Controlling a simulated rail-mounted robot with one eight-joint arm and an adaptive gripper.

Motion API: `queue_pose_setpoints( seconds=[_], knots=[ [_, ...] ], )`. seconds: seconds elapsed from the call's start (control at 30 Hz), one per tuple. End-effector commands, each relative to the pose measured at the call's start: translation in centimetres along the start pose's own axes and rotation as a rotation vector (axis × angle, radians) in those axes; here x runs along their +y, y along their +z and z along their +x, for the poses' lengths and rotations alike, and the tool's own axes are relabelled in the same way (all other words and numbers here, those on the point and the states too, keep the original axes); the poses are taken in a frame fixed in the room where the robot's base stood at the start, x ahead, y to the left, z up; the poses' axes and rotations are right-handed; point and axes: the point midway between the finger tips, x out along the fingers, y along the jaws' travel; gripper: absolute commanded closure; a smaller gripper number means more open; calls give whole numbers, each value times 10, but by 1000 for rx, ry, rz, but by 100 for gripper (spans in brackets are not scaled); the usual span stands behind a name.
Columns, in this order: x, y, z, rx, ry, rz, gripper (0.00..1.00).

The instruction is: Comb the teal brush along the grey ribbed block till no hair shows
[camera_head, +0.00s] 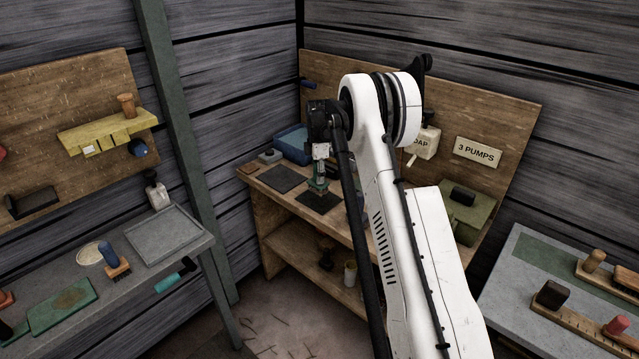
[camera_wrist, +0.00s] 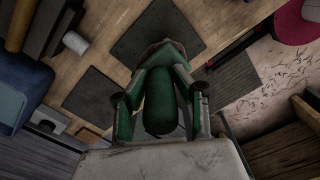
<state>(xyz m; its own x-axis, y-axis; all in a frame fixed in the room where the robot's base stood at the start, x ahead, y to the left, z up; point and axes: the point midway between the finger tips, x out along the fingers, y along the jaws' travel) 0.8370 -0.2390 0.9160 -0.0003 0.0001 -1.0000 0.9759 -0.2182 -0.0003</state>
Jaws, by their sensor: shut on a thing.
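My gripper (camera_head: 319,180) is shut on the teal brush (camera_wrist: 159,105), low over the dark mat (camera_head: 319,202) on the middle bench. The brush's rounded handle looks dark green in the wrist view and stands between the two fingers. A brownish rim shows past the fingers; the bristles are mostly hidden, so I cannot tell whether hair is on them or whether they touch the mat. A dark grey ribbed slab (camera_wrist: 236,86), possibly the ribbed block, lies right of the gripper in the wrist view, apart from the brush. I cannot pick it out in the head view.
A second dark mat (camera_head: 282,179) and a blue tub (camera_head: 294,143) lie left on this bench. A teal-handled tool (camera_head: 170,283) lies at the left bench's edge.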

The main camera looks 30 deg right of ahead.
Motion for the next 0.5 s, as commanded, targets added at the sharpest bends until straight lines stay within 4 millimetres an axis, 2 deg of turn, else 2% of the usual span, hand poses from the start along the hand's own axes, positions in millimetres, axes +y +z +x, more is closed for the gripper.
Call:
queue_pose_setpoints(
  seconds=[0.23, 0.5],
  knots=[
    [5, 5, 10, 0, 0, -1, 100],
    [5, 5, 40, 0, 0, 0, 100]
  ],
)
